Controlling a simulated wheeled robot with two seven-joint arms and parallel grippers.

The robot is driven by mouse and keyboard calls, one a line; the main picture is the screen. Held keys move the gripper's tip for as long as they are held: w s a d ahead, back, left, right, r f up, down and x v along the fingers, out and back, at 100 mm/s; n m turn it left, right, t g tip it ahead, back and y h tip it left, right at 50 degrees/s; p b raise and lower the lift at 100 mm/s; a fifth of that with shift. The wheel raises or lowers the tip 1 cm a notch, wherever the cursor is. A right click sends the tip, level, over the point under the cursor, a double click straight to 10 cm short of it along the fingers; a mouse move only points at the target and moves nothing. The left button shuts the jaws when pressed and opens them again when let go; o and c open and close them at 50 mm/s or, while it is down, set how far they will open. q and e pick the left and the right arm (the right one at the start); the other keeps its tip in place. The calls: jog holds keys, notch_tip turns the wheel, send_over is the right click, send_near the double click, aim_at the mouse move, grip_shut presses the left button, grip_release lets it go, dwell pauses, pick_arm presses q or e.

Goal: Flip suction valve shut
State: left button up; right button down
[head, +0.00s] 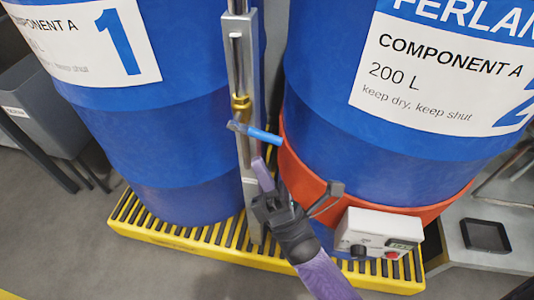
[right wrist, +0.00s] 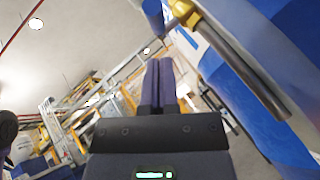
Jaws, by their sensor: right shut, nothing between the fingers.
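The suction valve has a brass body (head: 240,106) on a vertical grey post (head: 238,60) between two blue drums. Its blue lever (head: 262,135) sticks out sideways to the right, tilted slightly down. My right gripper (head: 260,163) is just below the lever, fingers shut, pointing up, with nothing between them. A small gap seems to separate fingertips and lever. In the right wrist view the shut purple fingers (right wrist: 160,75) point up towards the brass valve (right wrist: 183,10) and the blue lever (right wrist: 153,12). My left gripper is not in view.
Drum 1 (head: 150,130) stands left and drum 2 (head: 390,145) right, on a yellow slatted pallet (head: 190,243). An orange band (head: 310,185) wraps drum 2, with a white control box (head: 378,232) at its front. A black tray (head: 486,236) lies at the right.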

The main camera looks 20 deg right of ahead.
aim_at(262, 139)
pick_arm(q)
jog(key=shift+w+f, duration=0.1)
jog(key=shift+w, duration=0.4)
pick_arm(e)
jog(key=shift+w+d+r, duration=0.2)
jog(key=shift+d+r, duration=0.1)
jog(key=shift+r, duration=0.15)
jog(key=shift+w+d+r, duration=0.15)
jog(key=shift+d+r, duration=0.1)
jog(key=shift+r, duration=0.2)
jog(key=n+g+y+p, duration=0.1)
jog(key=p, duration=0.1)
jog(key=r+n+g+p, duration=0.1)
jog(key=g+p, duration=0.1)
jog(key=d+r+n+g+y+p, duration=0.1)
jog(key=n+p, duration=0.1)
jog(key=shift+s+y, duration=0.3)
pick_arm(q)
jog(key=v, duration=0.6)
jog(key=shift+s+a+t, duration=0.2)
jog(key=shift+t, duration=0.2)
pick_arm(e)
jog(key=shift+f, duration=0.15)
